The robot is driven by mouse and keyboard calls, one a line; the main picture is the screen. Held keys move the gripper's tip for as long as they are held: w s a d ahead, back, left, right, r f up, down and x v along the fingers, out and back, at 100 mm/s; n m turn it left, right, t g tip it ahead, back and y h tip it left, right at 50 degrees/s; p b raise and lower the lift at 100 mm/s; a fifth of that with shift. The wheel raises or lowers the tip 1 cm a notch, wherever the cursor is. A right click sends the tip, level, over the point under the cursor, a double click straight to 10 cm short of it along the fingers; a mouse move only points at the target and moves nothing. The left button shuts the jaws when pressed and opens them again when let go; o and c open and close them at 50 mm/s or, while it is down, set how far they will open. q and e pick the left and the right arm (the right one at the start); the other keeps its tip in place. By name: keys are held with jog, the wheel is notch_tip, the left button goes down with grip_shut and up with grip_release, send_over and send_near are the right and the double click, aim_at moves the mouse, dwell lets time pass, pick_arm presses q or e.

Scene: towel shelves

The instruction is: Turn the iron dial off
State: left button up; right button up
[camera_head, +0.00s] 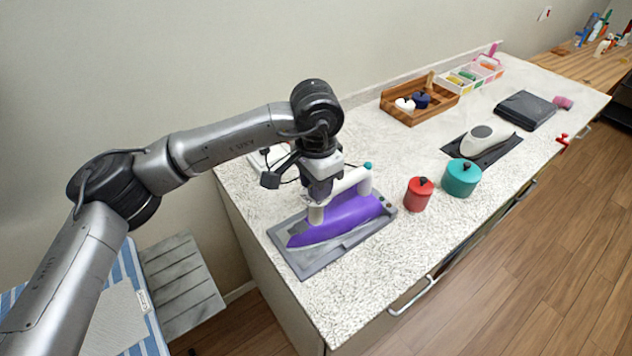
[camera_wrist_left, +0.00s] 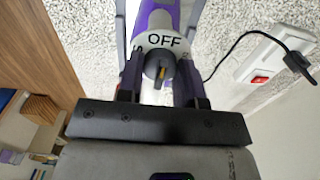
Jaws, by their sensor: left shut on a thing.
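The purple iron (camera_head: 345,222) with a white handle lies on a grey rest (camera_head: 290,262) near the left end of the counter. An "S" shows on the ring to the left. My left gripper (camera_head: 320,192) points down at the front of the iron's handle. In the wrist view its fingers (camera_wrist_left: 158,88) stand on both sides of the dial, shut on it. The head view hides the dial behind the gripper. My right gripper is not in view.
A white power strip (camera_wrist_left: 275,60) with a red switch and a black plug lies beside the iron. A red pot (camera_head: 418,195) and a teal pot (camera_head: 462,179) stand to the right. A wooden tray (camera_head: 440,105) is farther back. The counter's front edge runs close by.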

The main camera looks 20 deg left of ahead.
pick_arm(q)
jog(key=o, duration=0.9)
jog(key=shift+o, duration=0.2)
notch_tip(320, 180, up, 14)
jog(key=p, duration=0.1)
dwell(0.6)
